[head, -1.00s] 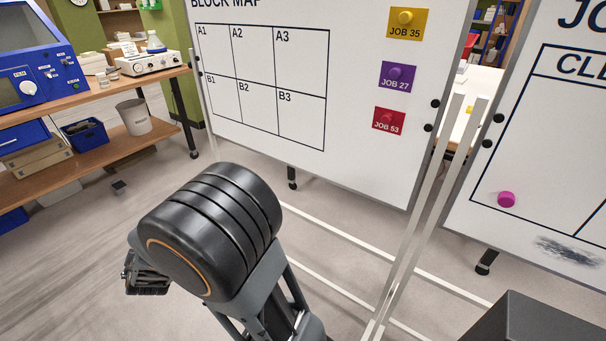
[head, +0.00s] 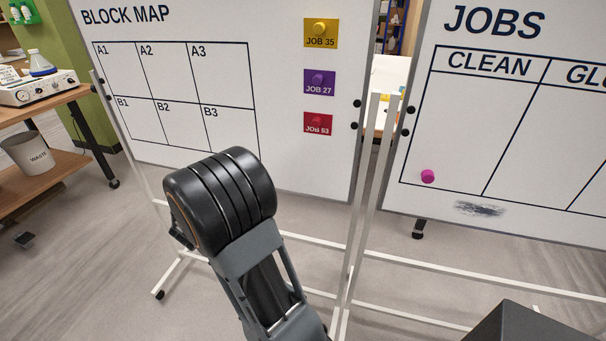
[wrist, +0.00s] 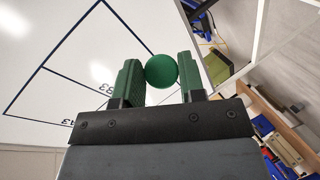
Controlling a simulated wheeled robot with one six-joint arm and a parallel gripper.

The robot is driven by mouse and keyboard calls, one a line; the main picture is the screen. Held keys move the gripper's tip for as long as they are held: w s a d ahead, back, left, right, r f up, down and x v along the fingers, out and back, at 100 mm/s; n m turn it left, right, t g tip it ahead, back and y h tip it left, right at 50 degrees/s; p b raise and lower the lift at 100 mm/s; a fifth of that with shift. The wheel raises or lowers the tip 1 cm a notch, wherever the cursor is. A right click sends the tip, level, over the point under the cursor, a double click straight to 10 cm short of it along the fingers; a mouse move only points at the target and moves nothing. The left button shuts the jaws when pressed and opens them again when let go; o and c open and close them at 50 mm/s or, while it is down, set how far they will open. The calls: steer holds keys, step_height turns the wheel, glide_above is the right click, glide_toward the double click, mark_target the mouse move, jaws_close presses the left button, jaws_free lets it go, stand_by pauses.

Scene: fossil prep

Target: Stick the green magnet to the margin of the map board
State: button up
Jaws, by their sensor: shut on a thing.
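The green magnet (wrist: 161,71) is a round disc between the two fingertips of my gripper (wrist: 160,78) in the wrist view. My gripper is shut on it. The map board (head: 280,160) is a white upright board headed BLOCK MAP, with a black grid of cells A1 to B3. Its white margin (head: 279,75) runs around the grid. In the wrist view the board (wrist: 40,40) lies beyond the gripper, with the grid corner near A3 and B3 to the left; I see no contact. In the head view my own arm hides the gripper and magnet.
Yellow (head: 320,33), purple (head: 319,82) and red (head: 318,124) job cards with like-coloured magnets occupy the right margin. A JOBS board (head: 460,110) with a pink magnet (head: 427,176) stands at right. White stand legs (head: 362,230) rise between the boards. A workbench (head: 60,97) is at left.

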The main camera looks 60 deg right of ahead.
steer(key=s+d+r+m+g+h+p, duration=0.1)
steer(key=s+d+r+m+g, duration=0.1)
steer(key=s+d+g, duration=0.5)
steer(key=s+d+r+m+g+h+p, duration=0.2)
steer(key=s+d+r+m+g, duration=0.1)
steer(key=s+d+m+g, duration=0.2)
steer(key=s+d+g, duration=0.2)
steer(key=s+d, duration=0.2)
steer(key=s, duration=0.2)
steer(key=shift+d, duration=0.3)
steer(key=shift+a, duration=0.1)
steer(key=shift+w+d+b, duration=0.25)
steer(key=shift+d+b, duration=0.2)
steer(key=shift+d, duration=0.35)
steer(key=shift+w+d+b, duration=0.3)
steer(key=shift+d+b, duration=0.15)
steer(key=shift+d, duration=0.4)
steer(key=shift+w+d+b, duration=0.25)
steer(key=shift+d+b, duration=0.2)
steer(key=shift+d, duration=0.35)
steer(key=shift+b, duration=0.95)
